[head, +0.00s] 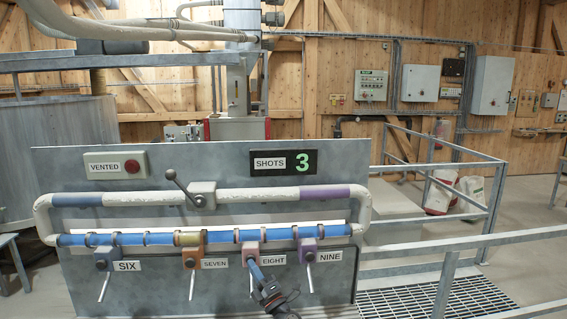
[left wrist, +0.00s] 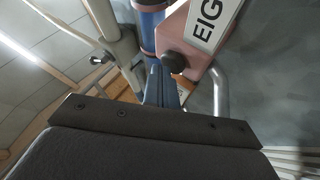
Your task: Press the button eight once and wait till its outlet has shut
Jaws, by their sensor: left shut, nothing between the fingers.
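The pink box of button eight (head: 250,247) hangs on the blue pipe, with its EIGHT label (head: 273,261) to the right. In the left wrist view its dark round button (left wrist: 173,62) shows on the pink housing (left wrist: 196,45). My left gripper (head: 254,266) is shut and empty, pointing up at the front of this box. In the left wrist view its fingertips (left wrist: 157,72) are close beside the button; I cannot tell whether they touch it. A grey bent outlet tube (left wrist: 220,95) shows there; whether it is open or shut is unclear. My right gripper is not in view.
Button boxes six (head: 102,258), seven (head: 190,257) and nine (head: 308,249) share the pipe. The SHOTS display (head: 297,162) reads a green 3. A VENTED box (head: 116,165) has a red knob. A black-knobbed lever (head: 182,186) sits above. A metal railing (head: 470,245) stands at right.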

